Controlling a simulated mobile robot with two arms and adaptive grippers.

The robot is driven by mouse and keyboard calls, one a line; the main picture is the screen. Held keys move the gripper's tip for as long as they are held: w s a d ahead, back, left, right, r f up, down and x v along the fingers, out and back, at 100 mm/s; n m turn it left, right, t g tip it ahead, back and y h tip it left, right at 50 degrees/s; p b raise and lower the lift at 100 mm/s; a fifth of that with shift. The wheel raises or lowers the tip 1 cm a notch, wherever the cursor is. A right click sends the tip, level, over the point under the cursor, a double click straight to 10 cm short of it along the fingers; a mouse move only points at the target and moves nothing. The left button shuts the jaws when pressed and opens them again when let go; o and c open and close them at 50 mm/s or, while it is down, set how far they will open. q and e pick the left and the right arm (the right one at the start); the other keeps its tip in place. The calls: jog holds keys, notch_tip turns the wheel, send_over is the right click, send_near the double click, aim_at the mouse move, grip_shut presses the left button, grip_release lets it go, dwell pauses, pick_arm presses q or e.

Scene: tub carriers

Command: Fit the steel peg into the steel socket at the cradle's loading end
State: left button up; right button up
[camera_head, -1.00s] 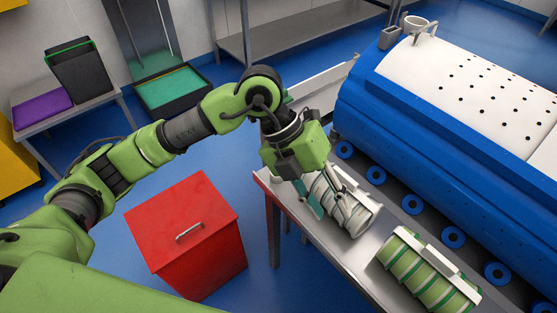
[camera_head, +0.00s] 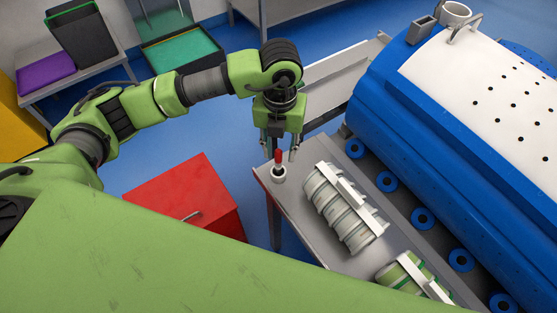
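That piece stands in a pale round holder (camera_head: 279,174) at the bench corner. I cannot tell whether the fingers touch it. No piece stands out clearly as the steel peg. A small grey square fitting (camera_head: 424,27) sits at the far end of the blue tank and may be the socket. My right gripper is not in view.
The blue tank (camera_head: 392,100) with blue rollers (camera_head: 386,181) stands to the right. A red cabinet (camera_head: 180,190) stands left of the bench.

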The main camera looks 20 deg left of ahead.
aim_at(279, 160)
pick_arm(q)
jog(key=shift+s+a+f+p, duration=0.1)
jog(key=shift+s+f+p, duration=0.1)
jog(key=shift+f+p, duration=0.75)
notch_tip(279, 160, down, 3)
jog(key=shift+r, duration=0.15)
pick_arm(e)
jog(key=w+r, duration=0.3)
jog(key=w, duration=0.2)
pick_arm(q)
jog(key=shift+f, duration=0.55)
grip_shut()
jog(key=shift+w+r, duration=0.1)
jog(key=shift+r, duration=0.4)
notch_tip(279, 160, up, 2)
jog(key=shift+r, duration=0.15)
jog(key=s+a+r+b, duration=0.5)
jog(key=s+a+r, duration=0.3)
jog(key=s+r, duration=0.2)
jog(key=shift+s+a, duration=0.3)
jog(key=shift+s, duration=0.25)
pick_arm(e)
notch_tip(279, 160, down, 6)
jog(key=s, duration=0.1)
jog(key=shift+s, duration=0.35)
